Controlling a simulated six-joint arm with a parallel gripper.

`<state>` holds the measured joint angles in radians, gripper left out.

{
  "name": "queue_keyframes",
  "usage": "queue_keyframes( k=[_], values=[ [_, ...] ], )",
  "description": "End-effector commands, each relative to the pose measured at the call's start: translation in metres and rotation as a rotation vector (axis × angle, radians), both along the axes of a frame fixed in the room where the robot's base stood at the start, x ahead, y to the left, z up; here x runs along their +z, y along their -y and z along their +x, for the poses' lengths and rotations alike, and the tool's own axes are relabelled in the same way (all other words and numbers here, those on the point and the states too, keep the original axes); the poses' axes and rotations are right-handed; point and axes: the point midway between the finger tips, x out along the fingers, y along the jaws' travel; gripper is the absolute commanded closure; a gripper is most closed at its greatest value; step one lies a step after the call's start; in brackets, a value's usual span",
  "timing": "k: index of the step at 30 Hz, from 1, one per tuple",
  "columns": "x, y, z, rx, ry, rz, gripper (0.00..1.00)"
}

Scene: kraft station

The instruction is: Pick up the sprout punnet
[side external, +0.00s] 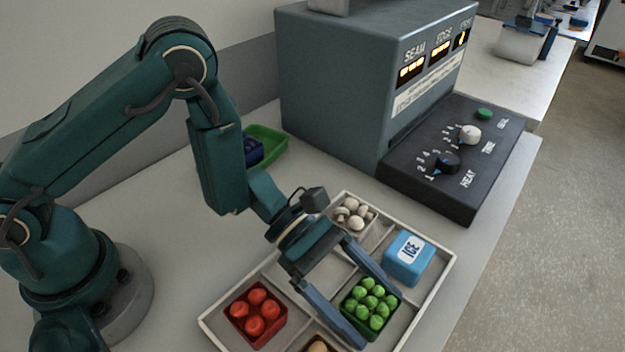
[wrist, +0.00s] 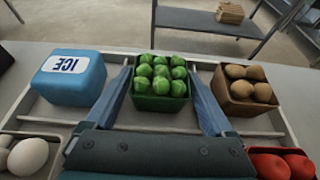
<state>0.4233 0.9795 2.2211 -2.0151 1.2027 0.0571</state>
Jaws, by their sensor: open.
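The sprout punnet (side external: 370,303) is a dark green tub heaped with round green sprouts. It stands in a compartment of the pale divided tray (side external: 219,333). In the wrist view the punnet (wrist: 160,85) is upright at the centre, between the two fingers. My gripper (side external: 378,318) is open, with one blue finger on each side of the punnet; it also shows in the wrist view (wrist: 160,90). I cannot tell whether either finger touches the punnet. Nothing is held.
The tray also holds a blue ICE block (side external: 408,258), a punnet of white mushrooms (side external: 352,214), a red punnet of tomatoes (side external: 256,314) and a punnet of brown items (wrist: 247,84). A grey sealing machine (side external: 340,90) with a black control panel (side external: 455,160) stands behind. A green tray (side external: 268,145) lies farther back.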

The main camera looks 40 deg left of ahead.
Motion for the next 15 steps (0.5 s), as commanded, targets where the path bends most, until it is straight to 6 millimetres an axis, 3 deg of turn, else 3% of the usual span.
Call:
queue_keyframes(
  k=[7,8,13,15],
  values=[
    [-0.0004,0.0012,0.0001,0.0,0.0,0.0,0.12],
    [-0.0004,0.0012,0.0001,0.0,0.0,0.0,0.16],
    [-0.0004,0.0011,0.0001,0.0,0.0,0.0,0.81],
    [-0.0002,0.0012,0.0001,0.0,0.001,-0.001,0.83]
  ],
)
